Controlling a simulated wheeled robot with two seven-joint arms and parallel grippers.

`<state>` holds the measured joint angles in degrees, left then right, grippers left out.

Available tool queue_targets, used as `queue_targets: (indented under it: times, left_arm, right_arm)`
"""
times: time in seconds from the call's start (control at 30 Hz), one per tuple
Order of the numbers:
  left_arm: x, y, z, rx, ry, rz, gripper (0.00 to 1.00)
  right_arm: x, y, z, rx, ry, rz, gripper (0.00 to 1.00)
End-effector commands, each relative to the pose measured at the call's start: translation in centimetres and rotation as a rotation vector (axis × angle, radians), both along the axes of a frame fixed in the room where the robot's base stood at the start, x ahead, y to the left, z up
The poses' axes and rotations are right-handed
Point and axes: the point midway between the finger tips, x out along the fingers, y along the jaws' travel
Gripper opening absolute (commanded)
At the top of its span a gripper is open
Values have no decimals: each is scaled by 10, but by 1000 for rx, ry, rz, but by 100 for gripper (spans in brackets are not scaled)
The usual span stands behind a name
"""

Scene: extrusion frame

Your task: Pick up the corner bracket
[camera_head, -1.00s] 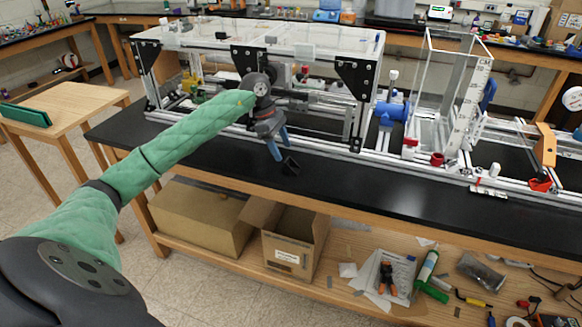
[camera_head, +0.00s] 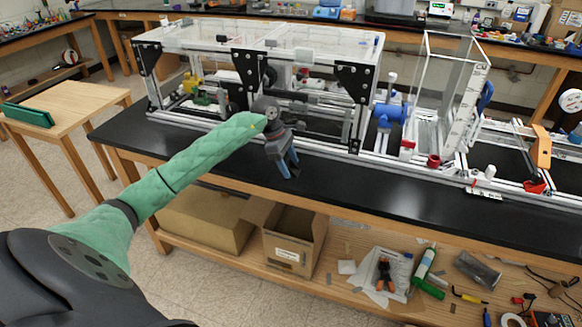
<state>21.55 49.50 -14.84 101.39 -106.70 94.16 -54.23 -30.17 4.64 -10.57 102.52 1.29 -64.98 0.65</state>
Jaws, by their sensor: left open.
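My left gripper (camera_head: 289,172) is open and points down at the front part of the black bench top. Its blue-grey fingers are at the spot of the corner bracket, a small black piece on the black surface. The bracket is mostly hidden by the fingers, and I cannot tell whether they touch it. My right gripper is not in view.
The aluminium extrusion frame (camera_head: 356,82) with black corner plates and clear panels stands just behind my left gripper. The black bench top (camera_head: 400,188) is clear to the right. An open cardboard box (camera_head: 290,240) sits on the shelf below.

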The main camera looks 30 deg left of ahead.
Motion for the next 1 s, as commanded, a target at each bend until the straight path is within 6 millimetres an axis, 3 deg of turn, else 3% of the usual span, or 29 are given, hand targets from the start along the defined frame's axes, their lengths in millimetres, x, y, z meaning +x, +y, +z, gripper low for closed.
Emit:
queue_targets:
  times: [0.3,0.57,1.0]
  left_arm:
    - [0,-1,-3,0,-1,0,62]
    - [0,-1,-2,1,-1,0,13]
    - [1,-1,4,1,-2,0,13]
  right_arm:
    - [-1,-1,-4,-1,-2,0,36]
    - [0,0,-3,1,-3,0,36]
    - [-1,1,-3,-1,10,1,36]
